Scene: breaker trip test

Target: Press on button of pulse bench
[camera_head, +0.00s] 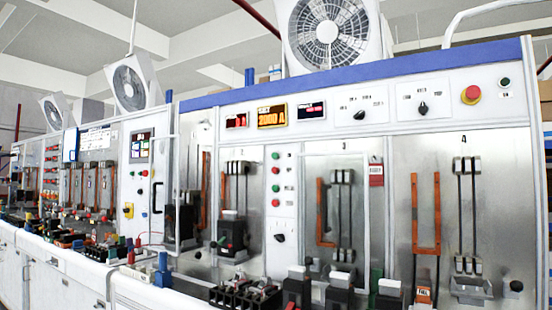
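The bench with the blue top edge (400,68) fills the middle and right of the head view. Its upper panel has a small dark green button (505,82) at the far right, with a label below it too small to read surely. Left of it is a large red mushroom button (471,95) on a yellow ring. A narrow column holds green and red buttons, the top green one (276,155) above a red one (276,171). A lit orange display (272,116) sits between two red displays. Neither of my grippers shows in this view.
Black rotary knobs (422,107) sit left of the red mushroom button. Breakers (232,235), orange bars (426,215) and terminals (245,296) crowd the bays and front ledge. More benches (95,175) stand at the left. Fans (330,32) stand on top.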

